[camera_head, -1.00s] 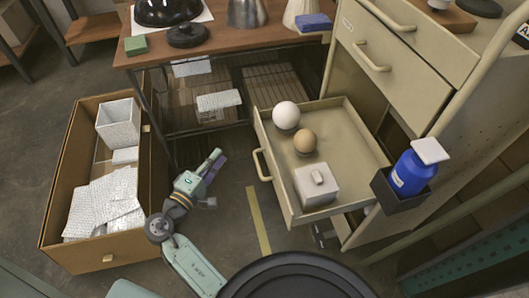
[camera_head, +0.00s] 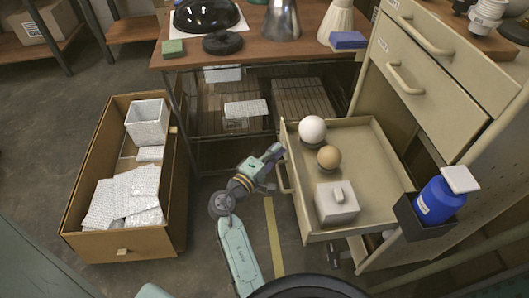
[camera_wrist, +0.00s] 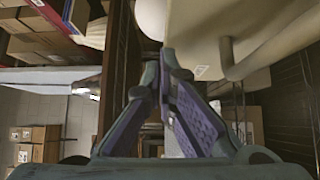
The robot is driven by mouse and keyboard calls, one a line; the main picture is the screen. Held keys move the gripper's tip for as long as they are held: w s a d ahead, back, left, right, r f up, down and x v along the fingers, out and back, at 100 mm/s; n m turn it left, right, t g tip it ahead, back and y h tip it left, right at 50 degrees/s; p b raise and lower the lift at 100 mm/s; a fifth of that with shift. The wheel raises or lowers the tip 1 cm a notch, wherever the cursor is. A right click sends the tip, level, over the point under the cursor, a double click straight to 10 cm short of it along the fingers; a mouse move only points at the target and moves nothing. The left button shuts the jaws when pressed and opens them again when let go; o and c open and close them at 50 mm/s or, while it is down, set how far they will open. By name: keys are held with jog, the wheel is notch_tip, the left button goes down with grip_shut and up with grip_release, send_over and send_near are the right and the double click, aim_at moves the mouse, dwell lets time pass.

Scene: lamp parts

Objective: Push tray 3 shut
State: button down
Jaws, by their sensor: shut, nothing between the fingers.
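The open tray (camera_head: 372,160), the third one down in the beige cabinet, sticks out with its handle (camera_head: 285,178) on the left-facing front. It holds a white ball (camera_head: 312,129), a tan ball (camera_head: 328,157) and a pale box with a knob (camera_head: 337,204). My gripper (camera_head: 277,153) is shut and empty, close to the tray's front, near the far end of the handle. In the wrist view, my fingertips (camera_wrist: 167,57) are beside the tray front (camera_wrist: 205,40), with the handle (camera_wrist: 240,58) to their right. I cannot tell whether they touch it.
The upper trays (camera_head: 440,95) look shut. A blue bottle (camera_head: 437,200) sits in a dark holder on the cabinet's side. A workbench (camera_head: 265,50) with lamp parts stands behind. A brown crate (camera_head: 110,160) with white packing stands at left, with bare floor between.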

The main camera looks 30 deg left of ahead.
jog(key=shift+w+d, duration=0.2)
jog(key=shift+d, duration=0.05)
jog(key=w+d+p, duration=0.1)
jog(key=w+d, duration=0.3)
jog(key=d, duration=0.3)
jog(key=w+d, duration=0.5)
jog(key=d, duration=0.2)
jog(key=w+d+p, duration=0.1)
jog(key=w+d, duration=0.4)
jog(key=d, duration=0.2)
jog(key=shift+w+d+p, duration=0.25)
jog(key=shift+d+p, duration=0.05)
jog(key=shift+d, duration=0.05)
jog(key=shift+r, duration=0.1)
